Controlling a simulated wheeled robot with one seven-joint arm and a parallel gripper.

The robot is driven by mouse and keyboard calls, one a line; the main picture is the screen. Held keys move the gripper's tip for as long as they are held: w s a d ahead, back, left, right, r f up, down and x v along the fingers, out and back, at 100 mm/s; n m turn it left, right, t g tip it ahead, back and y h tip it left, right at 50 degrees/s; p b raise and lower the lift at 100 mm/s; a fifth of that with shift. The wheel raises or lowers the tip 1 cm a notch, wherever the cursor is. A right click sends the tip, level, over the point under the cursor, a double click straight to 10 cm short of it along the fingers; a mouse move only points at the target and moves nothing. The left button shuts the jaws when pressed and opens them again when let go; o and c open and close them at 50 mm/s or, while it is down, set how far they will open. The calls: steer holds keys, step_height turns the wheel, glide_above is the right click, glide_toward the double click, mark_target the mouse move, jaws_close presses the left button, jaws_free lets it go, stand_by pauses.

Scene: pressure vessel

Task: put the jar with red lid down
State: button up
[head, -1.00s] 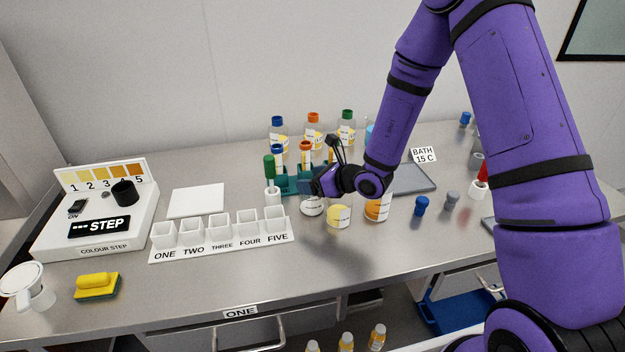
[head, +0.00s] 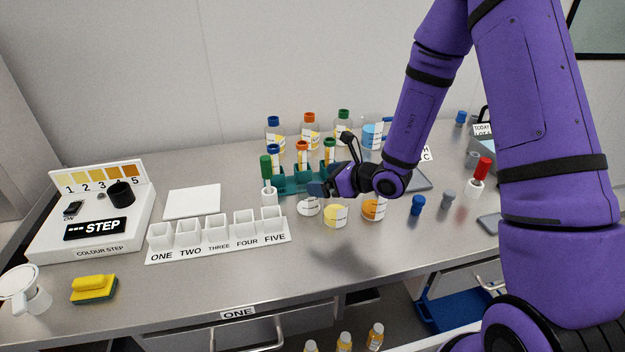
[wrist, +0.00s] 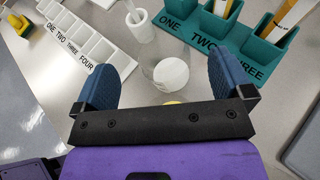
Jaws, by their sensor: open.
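I cannot make out a jar with a red lid in either view. My gripper (head: 322,189) is low over the bench, open, with nothing held between its blue fingers in the wrist view (wrist: 170,90). A small clear jar with a round white top (wrist: 171,74) stands beyond and between the fingers, apart from them. It shows in the head view (head: 308,207) just below the gripper. A jar with yellow contents (head: 335,216) and one with orange contents (head: 374,208) stand to its right. The gripper hides part of the bench behind it.
A teal rack (head: 290,182) with capped tubes is close behind the gripper, with capped bottles (head: 310,132) further back. The white labelled tray (head: 218,240) lies to the left. A blue stopper (head: 417,205) and a red-topped item (head: 482,168) stand right.

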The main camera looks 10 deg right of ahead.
steer(key=v, duration=0.7)
steer(key=s+a+r+n+g+y, duration=0.1)
steer(key=s+a+r+n+g, duration=0.25)
steer(key=s+r+n, duration=0.35)
steer(key=s+a+r+n+g, duration=0.2)
steer(key=s+r+n+g, duration=0.25)
steer(key=r+n, duration=0.4)
steer(key=s+d+r+n+h, duration=0.4)
steer(key=s+n, duration=0.3)
steer(key=s, duration=0.2)
steer(key=shift+d+r+h, duration=0.25)
steer(key=shift+r+h, duration=0.25)
steer(key=shift+r, duration=0.2)
steer(key=shift+o, duration=0.2)
steer(key=s+d+r+n+t+h, duration=0.4)
steer(key=s+d+r+n+h, duration=0.1)
steer(key=d, duration=0.3)
steer(key=shift+s+r+h, duration=0.4)
steer(key=shift+s+r, duration=0.05)
steer(key=shift+s, duration=0.1)
